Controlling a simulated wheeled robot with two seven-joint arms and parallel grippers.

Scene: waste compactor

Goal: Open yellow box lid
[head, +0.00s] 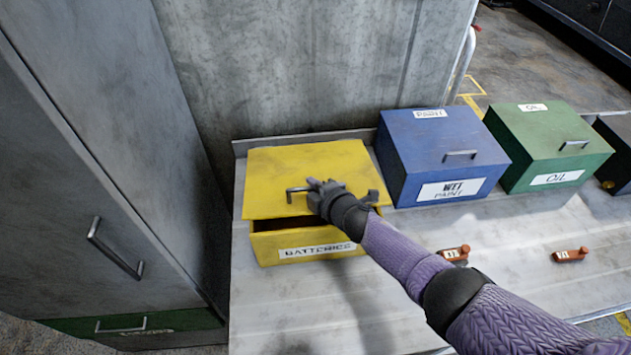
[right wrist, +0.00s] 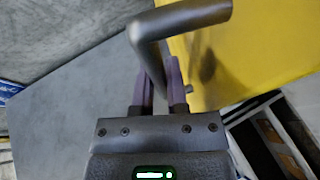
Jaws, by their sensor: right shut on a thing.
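The yellow box labelled BATTERIES (head: 275,247) stands on the metal bench. Its yellow lid (head: 300,165) is raised a little at the front, with a dark gap between lid and box. A metal bar handle (head: 296,190) is on the lid's front; it also shows in the right wrist view (right wrist: 185,20). My right gripper (head: 318,190) is at the lid's front edge, shut on the handle. In the right wrist view its two fingers (right wrist: 160,85) have the handle bar between them. My left gripper is not in view.
A blue WET PAINT box (head: 440,150) and a green OIL box (head: 548,145) stand to the right with lids shut. Two small orange-red items (head: 455,253) (head: 570,255) lie on the bench (head: 500,235). A grey cabinet (head: 90,190) stands left; a wall rises behind.

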